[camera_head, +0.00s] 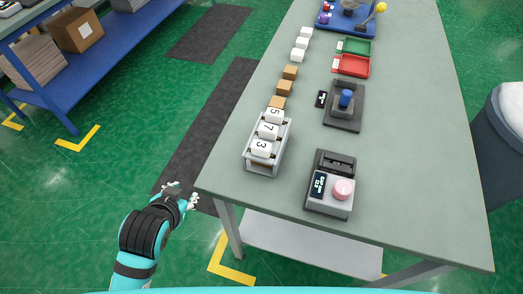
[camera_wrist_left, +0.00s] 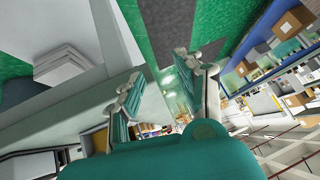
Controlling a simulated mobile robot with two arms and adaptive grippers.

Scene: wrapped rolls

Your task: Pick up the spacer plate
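I cannot tell for certain which thing is the spacer plate. A grey rack (camera_head: 262,171) at the table's near left edge holds white wrapped rolls (camera_head: 266,131) marked 5, 7 and 3. Behind it, brown blocks (camera_head: 284,88) and white blocks (camera_head: 300,43) stand in a row along the left edge. My left gripper (camera_head: 183,193) is left of the table's near left corner, over the floor, apart from everything. In the left wrist view its fingers (camera_wrist_left: 160,76) are spread with nothing between them. My right gripper is out of view.
The grey table (camera_head: 410,150) also carries a device with a pink button (camera_head: 342,190), a blue-knobbed fixture (camera_head: 345,100), and red (camera_head: 352,66) and green (camera_head: 357,47) trays. A blue shelf (camera_head: 75,80) stands left; a grey bin (camera_head: 497,130) stands right. The table's right side is clear.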

